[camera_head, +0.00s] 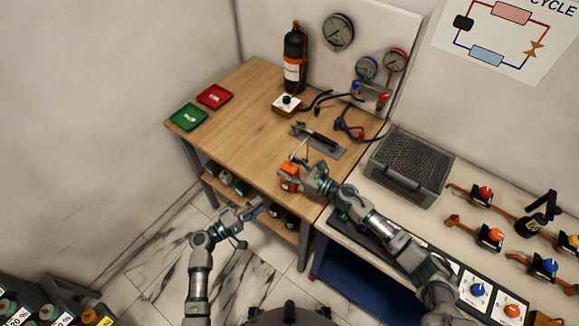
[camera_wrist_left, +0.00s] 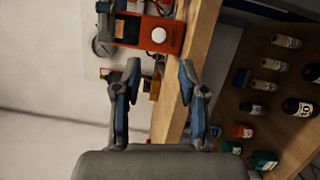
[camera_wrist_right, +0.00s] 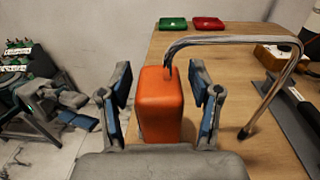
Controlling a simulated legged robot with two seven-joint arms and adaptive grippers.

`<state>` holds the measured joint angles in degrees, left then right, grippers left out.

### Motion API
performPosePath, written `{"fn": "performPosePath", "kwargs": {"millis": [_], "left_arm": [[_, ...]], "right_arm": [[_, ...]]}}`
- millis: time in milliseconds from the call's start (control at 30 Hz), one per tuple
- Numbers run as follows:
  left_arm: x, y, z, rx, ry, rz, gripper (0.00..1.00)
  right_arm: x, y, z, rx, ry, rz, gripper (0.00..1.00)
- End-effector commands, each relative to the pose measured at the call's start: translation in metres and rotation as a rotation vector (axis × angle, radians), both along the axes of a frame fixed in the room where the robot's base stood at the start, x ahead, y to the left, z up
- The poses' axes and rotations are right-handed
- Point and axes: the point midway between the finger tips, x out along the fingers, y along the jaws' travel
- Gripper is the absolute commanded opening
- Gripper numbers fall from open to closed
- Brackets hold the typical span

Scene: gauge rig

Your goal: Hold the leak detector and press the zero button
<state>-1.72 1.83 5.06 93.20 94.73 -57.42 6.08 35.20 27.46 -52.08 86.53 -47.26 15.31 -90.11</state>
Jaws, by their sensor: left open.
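The leak detector (camera_head: 289,177) is an orange box with a bent metal probe (camera_wrist_right: 290,45). It is between the fingers of my right gripper (camera_wrist_right: 163,85), near the table's front edge. In the left wrist view, the detector's face (camera_wrist_left: 172,48) shows a small display and a round white button (camera_wrist_left: 158,35). My left gripper (camera_head: 258,207) is open and empty, lower and left of the detector in the head view. In the left wrist view, its fingertips (camera_wrist_left: 160,75) point toward the detector, apart from the button.
The wooden table (camera_head: 240,95) holds a green tray (camera_head: 187,117), a red tray (camera_head: 215,96), a black cylinder (camera_head: 294,60) and a grey plate (camera_head: 325,148). Bottles (camera_wrist_left: 252,110) stand on the shelf below. A grey case (camera_head: 408,165) sits on the right bench.

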Motion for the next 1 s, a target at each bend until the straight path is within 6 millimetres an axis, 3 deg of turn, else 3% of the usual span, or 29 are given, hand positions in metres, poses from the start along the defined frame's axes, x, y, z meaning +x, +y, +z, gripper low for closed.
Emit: {"fn": "performPosePath", "kwargs": {"millis": [33, 200, 267, 400, 1000], "left_arm": [[0.0001, 0.0001, 0.0, 0.0, 0.0, 0.0, 0.42], [0.0001, 0.0, 0.0, 0.0, 0.0, 0.0, 0.42], [0.0001, 0.0, 0.0, 0.0, 0.0, 0.0, 0.37], [0.0001, 0.0, 0.0, 0.0, 0.0, 0.0, 0.02], [0.0001, 0.0, 0.0, 0.0, 0.0, 0.0, 0.0]], "right_arm": [[-0.0001, -0.0002, -0.0001, 0.0, 0.0, 0.0, 0.43], [-0.0001, -0.0003, -0.0001, 0.0, 0.0, 0.0, 0.0], [-0.0001, -0.0003, -0.0001, 0.0, 0.0, 0.0, 0.0], [-0.0001, -0.0003, -0.0001, 0.0, 0.0, 0.0, 0.0], [0.0, -0.0004, -0.0003, 0.0, 0.0, 0.0, 0.0]]}}
